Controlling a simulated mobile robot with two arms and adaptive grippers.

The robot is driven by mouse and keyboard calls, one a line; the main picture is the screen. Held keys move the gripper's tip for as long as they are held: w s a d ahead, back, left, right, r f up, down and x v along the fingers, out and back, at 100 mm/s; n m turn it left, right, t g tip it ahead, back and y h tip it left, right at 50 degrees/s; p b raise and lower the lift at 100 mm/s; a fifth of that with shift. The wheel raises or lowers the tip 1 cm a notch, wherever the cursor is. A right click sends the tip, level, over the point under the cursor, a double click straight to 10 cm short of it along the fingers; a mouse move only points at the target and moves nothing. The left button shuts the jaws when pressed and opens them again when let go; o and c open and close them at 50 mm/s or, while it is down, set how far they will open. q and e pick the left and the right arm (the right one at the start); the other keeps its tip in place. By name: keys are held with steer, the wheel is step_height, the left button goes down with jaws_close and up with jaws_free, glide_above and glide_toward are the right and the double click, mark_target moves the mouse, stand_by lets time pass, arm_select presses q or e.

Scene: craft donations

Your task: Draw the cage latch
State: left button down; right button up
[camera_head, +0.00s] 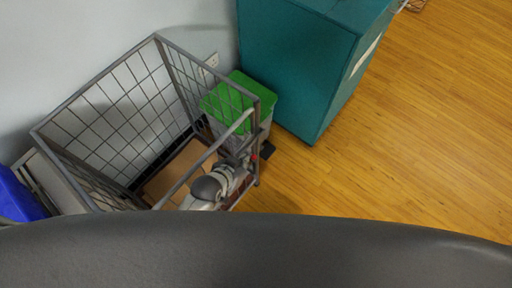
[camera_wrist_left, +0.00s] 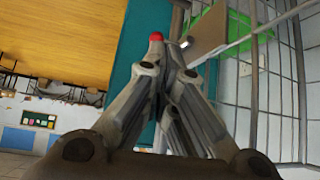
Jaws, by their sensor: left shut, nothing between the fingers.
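The grey wire-mesh cage (camera_head: 110,92) stands against the wall in the head view; its bars also show in the wrist view (camera_wrist_left: 300,85). A small red knob (camera_head: 254,157), which looks like the end of the cage latch, sits near the cage's right corner post. In the wrist view the red knob (camera_wrist_left: 156,37) shows just beyond my left fingers; the rest of the latch is hidden. My left gripper (camera_head: 247,153) is shut and empty right beside the knob, also in the wrist view (camera_wrist_left: 169,72). I cannot tell whether they touch. My right gripper is not in view.
Brown cardboard (camera_head: 172,172) lies in the cage. A bin with a green lid (camera_head: 240,97) stands close behind the cage's right side, next to a teal cabinet (camera_head: 300,65). A blue object (camera_head: 20,195) is at the left. The wooden floor (camera_head: 400,160) at right is clear.

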mark_target(251, 156)
arm_select(q)
steer(key=r, duration=0.2)
steer(key=w+d+r, duration=0.1)
steer(key=shift+r, duration=0.1)
steer(key=x, duration=1)
steer(key=shift+r, duration=0.15)
steer(key=s+a+p, duration=0.1)
steer(key=s, duration=0.1)
steer(key=s+a+p, duration=0.1)
steer(key=shift+s+a, duration=0.35)
steer(key=shift+s, duration=0.05)
stand_by(0.3)
